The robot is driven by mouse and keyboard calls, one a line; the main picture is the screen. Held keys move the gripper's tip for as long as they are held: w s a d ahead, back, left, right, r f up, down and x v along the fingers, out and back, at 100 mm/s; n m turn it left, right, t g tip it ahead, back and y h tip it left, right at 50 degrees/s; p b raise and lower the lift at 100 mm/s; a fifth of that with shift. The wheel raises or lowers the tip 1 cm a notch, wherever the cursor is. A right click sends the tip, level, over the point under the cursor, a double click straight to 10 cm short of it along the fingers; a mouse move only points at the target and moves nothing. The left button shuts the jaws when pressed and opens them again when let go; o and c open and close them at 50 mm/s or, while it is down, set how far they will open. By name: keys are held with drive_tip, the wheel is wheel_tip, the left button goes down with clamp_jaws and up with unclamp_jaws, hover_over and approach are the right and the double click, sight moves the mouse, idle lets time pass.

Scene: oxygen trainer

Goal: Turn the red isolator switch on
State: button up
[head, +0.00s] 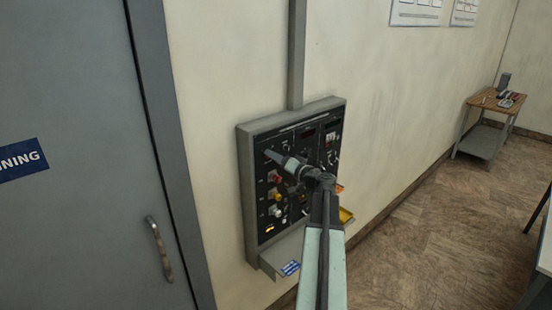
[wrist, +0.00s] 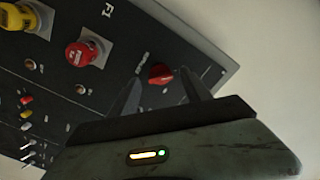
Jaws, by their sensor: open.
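The red isolator switch appears to be the small red rotary knob (wrist: 160,74) on the dark panel (head: 258,227). In the wrist view it shows between the two fingers of my gripper, near their tips. My gripper (head: 271,156) is open and reaches to the upper left of the panel in the head view. The gap between fingers and knob is hard to judge, and I cannot tell if they touch. In the head view my gripper appears to hide the knob. The knob's exact setting is not readable.
A larger red knob (wrist: 85,54) and a yellow one (wrist: 22,18) sit beside the switch in the wrist view. A grey shelf (head: 272,262) juts out below the panel. A grey door (head: 85,200) is at left; a small table (head: 484,101) stands far right.

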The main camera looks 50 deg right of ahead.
drive_tip(key=shift+w, duration=0.25)
clamp_jaws()
drive_tip(key=m, duration=1.7)
drive_tip(key=shift+a+f+m, duration=0.1)
drive_tip(key=shift+m, duration=0.3)
idle(0.6)
unclamp_jaws()
